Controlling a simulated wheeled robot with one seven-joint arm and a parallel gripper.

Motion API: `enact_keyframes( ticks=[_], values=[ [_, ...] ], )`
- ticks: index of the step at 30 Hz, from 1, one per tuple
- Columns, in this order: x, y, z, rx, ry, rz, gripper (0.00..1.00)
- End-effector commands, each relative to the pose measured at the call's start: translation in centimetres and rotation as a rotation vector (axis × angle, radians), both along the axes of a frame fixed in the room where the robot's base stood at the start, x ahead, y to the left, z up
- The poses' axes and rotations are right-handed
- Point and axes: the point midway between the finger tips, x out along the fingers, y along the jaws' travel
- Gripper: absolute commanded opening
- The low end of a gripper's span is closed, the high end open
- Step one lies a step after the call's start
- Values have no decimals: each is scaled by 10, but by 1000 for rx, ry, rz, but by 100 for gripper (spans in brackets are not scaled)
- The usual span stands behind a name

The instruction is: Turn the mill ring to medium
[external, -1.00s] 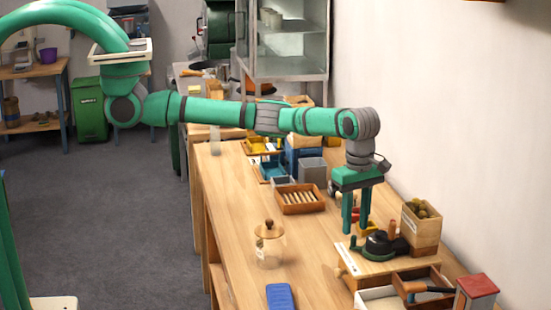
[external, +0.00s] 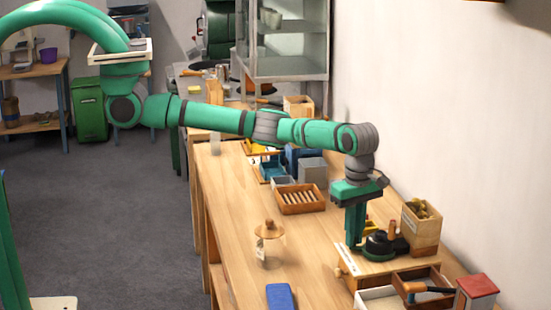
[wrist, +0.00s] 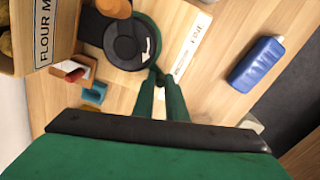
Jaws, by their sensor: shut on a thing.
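The mill (external: 380,245) is a black round body on a wooden board at the right of the bench. In the wrist view its black top (wrist: 127,42) carries a white arrow mark. A dark green ring (wrist: 152,25) runs round that top. My gripper (external: 354,244) points straight down at the mill's left side. In the wrist view my gripper (wrist: 159,76) has its fingertips close together at the ring's near edge, shut on a part of the ring. The gripped part is mostly hidden by the fingers. A white printed strip (wrist: 191,46) lies beside the mill; its words are unreadable.
A wooden box of brown pieces (external: 421,228) stands behind the mill, labelled "FLOUR M…" in the wrist view (wrist: 45,30). Trays (external: 393,297) and a red-topped box (external: 478,287) are at front right.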

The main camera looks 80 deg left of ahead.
Motion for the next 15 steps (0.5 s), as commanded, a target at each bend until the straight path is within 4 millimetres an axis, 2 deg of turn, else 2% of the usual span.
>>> enact_keyframes(
  ticks=[7,15],
  values=[
    [-1,-4,1,1,-2,60,0],
    [-6,-15,1,1,-3,233,0]
  ],
)
